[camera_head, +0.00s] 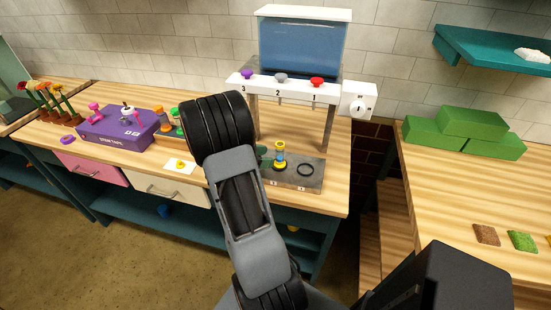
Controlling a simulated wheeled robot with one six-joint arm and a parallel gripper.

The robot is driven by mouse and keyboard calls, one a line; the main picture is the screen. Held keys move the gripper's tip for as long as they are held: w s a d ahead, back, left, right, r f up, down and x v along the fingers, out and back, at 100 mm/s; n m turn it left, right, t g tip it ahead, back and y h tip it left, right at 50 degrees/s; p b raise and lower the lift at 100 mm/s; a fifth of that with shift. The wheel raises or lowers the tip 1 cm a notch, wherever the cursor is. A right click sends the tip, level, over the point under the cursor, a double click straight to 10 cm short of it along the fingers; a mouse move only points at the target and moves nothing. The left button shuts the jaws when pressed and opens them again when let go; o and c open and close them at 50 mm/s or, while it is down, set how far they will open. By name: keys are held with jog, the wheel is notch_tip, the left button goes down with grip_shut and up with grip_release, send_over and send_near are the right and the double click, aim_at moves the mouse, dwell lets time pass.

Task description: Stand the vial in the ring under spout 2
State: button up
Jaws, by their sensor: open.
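A small vial (280,157) with a yellow top and base and a bluish middle stands upright on the dark base plate (313,182) of the dispenser, near the number 2 mark. Whether it sits inside a ring there is too small to tell. An empty black ring (305,170) lies to its right, by the number 1 mark. Spout 2, with a grey knob (280,78), is the middle one on the white dispenser bar (266,87), roughly above the vial. My arm covers the plate's left part. My gripper cannot be made out.
A purple box (118,130) and more vials (161,118) with orange and green ends stand left of my arm. A white card (180,166) with a yellow piece lies in front. Green blocks (465,133) sit on the right counter. A gap separates the counters.

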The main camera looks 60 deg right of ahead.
jog(key=v, duration=0.6)
jog(key=s+a+r+m+t+y, duration=0.1)
jog(key=a+r+m+t+y, duration=0.1)
jog(key=a, duration=0.8)
jog(key=s+a+r+m+t+y, duration=0.1)
jog(key=a+r+m+t+y, duration=0.1)
jog(key=a+m+t+y, duration=0.3)
jog(key=s+a+r+m+t+y, duration=0.1)
jog(key=a+m+t+y, duration=0.3)
jog(key=a, duration=1)
jog(key=shift+s+a+r+t, duration=0.3)
jog(key=shift+r+t, duration=0.2)
jog(key=shift+r, duration=0.35)
